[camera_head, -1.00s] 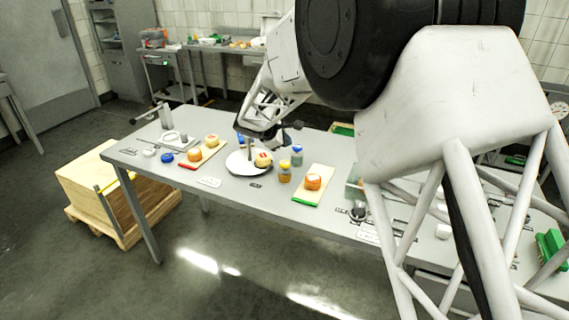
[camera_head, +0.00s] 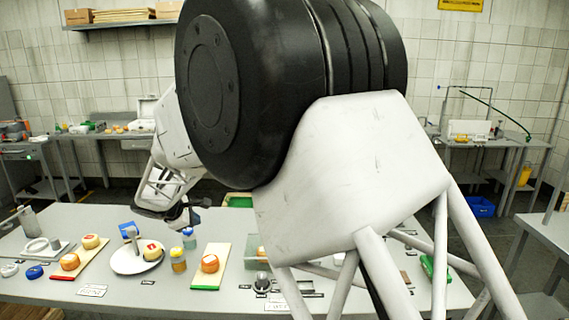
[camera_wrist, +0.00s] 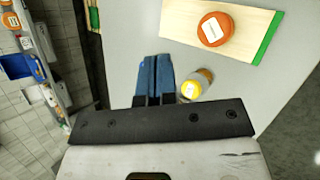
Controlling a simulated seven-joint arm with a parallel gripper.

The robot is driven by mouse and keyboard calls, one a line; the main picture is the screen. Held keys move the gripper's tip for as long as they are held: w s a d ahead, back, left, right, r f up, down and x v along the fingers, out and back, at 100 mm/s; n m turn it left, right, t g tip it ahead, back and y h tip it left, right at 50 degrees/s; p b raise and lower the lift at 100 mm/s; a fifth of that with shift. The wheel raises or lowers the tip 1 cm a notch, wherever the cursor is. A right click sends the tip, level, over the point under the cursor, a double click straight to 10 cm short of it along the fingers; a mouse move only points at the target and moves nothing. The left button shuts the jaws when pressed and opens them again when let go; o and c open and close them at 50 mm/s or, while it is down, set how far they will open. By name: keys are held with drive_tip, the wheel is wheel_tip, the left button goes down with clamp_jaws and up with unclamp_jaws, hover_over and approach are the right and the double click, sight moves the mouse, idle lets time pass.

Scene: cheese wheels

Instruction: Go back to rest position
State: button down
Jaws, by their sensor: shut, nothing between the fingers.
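My gripper (camera_head: 192,212) hangs above the table (camera_head: 130,299), behind the white plate and jars, with my arm reaching down from above. In the wrist view its blue fingers (camera_wrist: 155,66) are together with nothing between them. A yellow-lidded jar (camera_wrist: 196,86) shows beside the fingers, apart from them as far as I can tell. An orange cheese wheel (camera_wrist: 215,29) sits on a green-edged board (camera_wrist: 178,22); the same wheel (camera_head: 210,264) is in the head view. A pale cheese wheel (camera_head: 152,248) with a red label lies on the white plate (camera_head: 128,266).
Two cheese wheels (camera_head: 70,262) (camera_head: 91,241) sit on a red-edged board (camera_head: 98,255). A green item (camera_head: 428,266) lies at right. My arm hides part of the table's right half.

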drive_tip(key=s+d+r+m+g, duration=0.1)
drive_tip(key=s+d+r+m, duration=0.3)
drive_tip(key=d, duration=0.7)
drive_tip(key=s+d+r+m+g, duration=0.25)
drive_tip(key=s+d, duration=0.35)
drive_tip(key=d, duration=0.4)
drive_tip(key=s+d+r+m, duration=0.3)
drive_tip(key=s+d+r, duration=0.15)
drive_tip(key=d, duration=0.65)
drive_tip(key=s+d+f+m+y, duration=0.1)
drive_tip(key=s+d+m, duration=0.2)
drive_tip(key=s, duration=0.7)
drive_tip(key=s+d+f+m+g+y, duration=0.1)
drive_tip(key=s+d+m, duration=0.3)
drive_tip(key=s+d, duration=0.3)
drive_tip(key=s+d+f+m+y, duration=0.1)
drive_tip(key=s+d, duration=0.4)
drive_tip(key=s, duration=0.8)
drive_tip(key=m+y, duration=0.1)
drive_tip(key=m, duration=0.1)
drive_tip(key=shift+d+m, duration=0.2)
drive_tip(key=shift+m, duration=0.15)
drive_tip(key=shift+w+f+g, duration=0.1)
drive_tip(key=shift+g, duration=0.15)
